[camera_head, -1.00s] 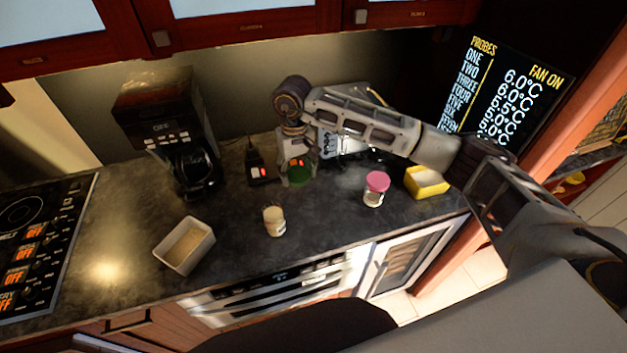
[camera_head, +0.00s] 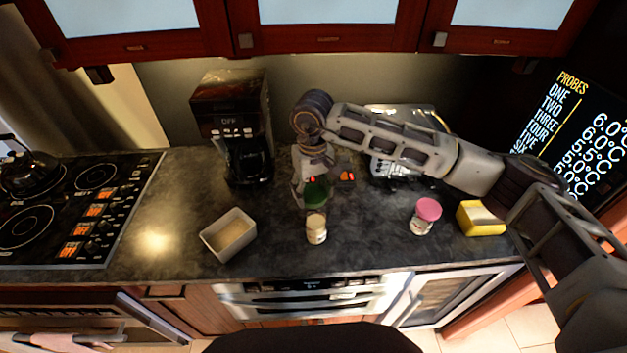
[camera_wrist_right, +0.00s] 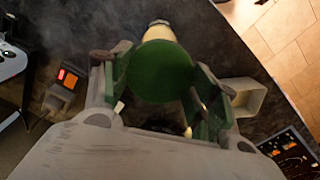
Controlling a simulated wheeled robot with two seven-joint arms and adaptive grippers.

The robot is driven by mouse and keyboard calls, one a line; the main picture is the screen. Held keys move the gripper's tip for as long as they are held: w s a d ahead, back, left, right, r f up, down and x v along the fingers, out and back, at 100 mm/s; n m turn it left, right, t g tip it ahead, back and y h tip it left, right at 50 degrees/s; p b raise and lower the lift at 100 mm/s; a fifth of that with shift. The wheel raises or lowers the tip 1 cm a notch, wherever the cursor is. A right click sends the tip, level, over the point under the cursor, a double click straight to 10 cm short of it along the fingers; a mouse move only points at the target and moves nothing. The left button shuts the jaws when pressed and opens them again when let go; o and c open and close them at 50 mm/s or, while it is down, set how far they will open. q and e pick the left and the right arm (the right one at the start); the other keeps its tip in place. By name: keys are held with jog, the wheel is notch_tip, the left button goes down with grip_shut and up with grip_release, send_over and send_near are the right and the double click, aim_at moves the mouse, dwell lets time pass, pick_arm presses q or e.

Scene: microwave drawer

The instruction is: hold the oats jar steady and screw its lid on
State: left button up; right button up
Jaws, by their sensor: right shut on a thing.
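The lidless jar with pale contents (camera_head: 316,228), which looks like the oats jar, stands upright on the dark counter. In the right wrist view the jar (camera_wrist_right: 163,30) shows just beyond the lid, partly hidden by it. My right gripper (camera_head: 314,191) is shut on a round green lid (camera_wrist_right: 160,70). It holds the lid behind the jar in the head view. I cannot tell how high the lid is above the counter. The lid is not on the jar. My left gripper is not in view, and nothing holds the jar.
A pale open box (camera_head: 230,236) lies left of the jar. A pink-lidded jar (camera_head: 428,212) and a yellow box (camera_head: 481,219) stand to the right. A coffee maker (camera_head: 236,125) and a small device with red lights (camera_head: 346,176) are behind. The cooktop (camera_head: 75,205) is far left.

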aim_at(316, 196)
jog(key=shift+s+d+f, duration=0.1)
jog(key=shift+s+d, duration=0.35)
dwell(0.4)
jog(key=shift+f, duration=1.95)
